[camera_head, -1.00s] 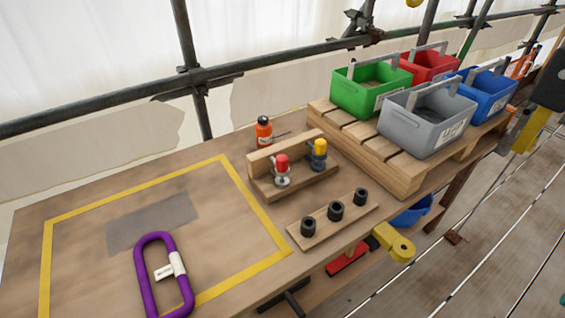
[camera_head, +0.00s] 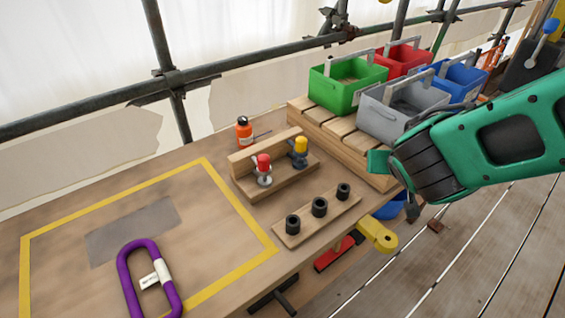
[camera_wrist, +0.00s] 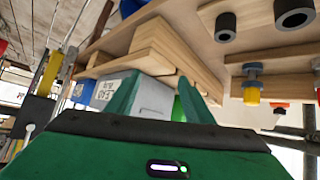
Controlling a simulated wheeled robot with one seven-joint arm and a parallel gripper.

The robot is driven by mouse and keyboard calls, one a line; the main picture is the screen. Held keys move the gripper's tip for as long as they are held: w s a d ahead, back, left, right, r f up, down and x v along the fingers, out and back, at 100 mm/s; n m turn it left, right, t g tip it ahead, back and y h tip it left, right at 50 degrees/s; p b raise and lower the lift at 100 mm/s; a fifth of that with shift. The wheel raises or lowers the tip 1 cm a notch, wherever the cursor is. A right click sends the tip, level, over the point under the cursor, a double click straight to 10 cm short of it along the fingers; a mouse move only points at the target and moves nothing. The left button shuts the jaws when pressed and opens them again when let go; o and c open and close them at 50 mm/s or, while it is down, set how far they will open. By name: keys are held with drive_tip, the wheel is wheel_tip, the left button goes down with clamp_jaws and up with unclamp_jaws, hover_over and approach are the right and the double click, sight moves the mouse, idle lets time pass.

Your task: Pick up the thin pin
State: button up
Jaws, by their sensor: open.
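Two capped pins stand in a stepped wooden rack (camera_head: 243,168) on the bench: a red-capped one with a silver flange (camera_head: 263,166) and a yellow-capped one with a blue-grey flange (camera_head: 300,150). I cannot tell which is the thin pin; their shanks are hidden. The yellow-capped pin also shows in the wrist view (camera_wrist: 251,95), upside down, with the red one cut off at the right edge. My gripper (camera_wrist: 160,100) is open and empty. In the head view my green arm reaches in from the right, its end near the pallet corner, right of the rack and apart from both pins.
A wooden strip with three black sleeves (camera_head: 319,207) lies in front of the rack. An orange bottle (camera_head: 244,132) stands behind. Green (camera_head: 345,88), red, grey (camera_head: 395,115) and blue bins sit on the pallet.

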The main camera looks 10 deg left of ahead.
drive_tip(key=s+a+n+t+y, duration=0.1)
drive_tip(key=s+a+n+y, duration=0.15)
drive_tip(key=a, duration=0.95)
drive_tip(key=n+y, duration=0.3)
drive_tip(key=y, duration=0.2)
approach(266, 162)
drive_tip(key=w, duration=0.2)
drive_tip(key=x, duration=0.4)
drive_tip(key=shift+s+a+f, duration=0.15)
drive_tip(key=shift+a+f, duration=0.05)
drive_tip(key=shift+a, duration=0.2)
drive_tip(key=shift+y, duration=0.35)
drive_tip(key=shift+f+x, duration=0.1)
drive_tip(key=shift+x, duration=1.4)
drive_tip(key=shift+f+x, duration=0.15)
drive_tip(key=shift+x, duration=1.35)
drive_tip(key=shift+s, duration=0.1)
drive_tip(key=c, duration=1.1)
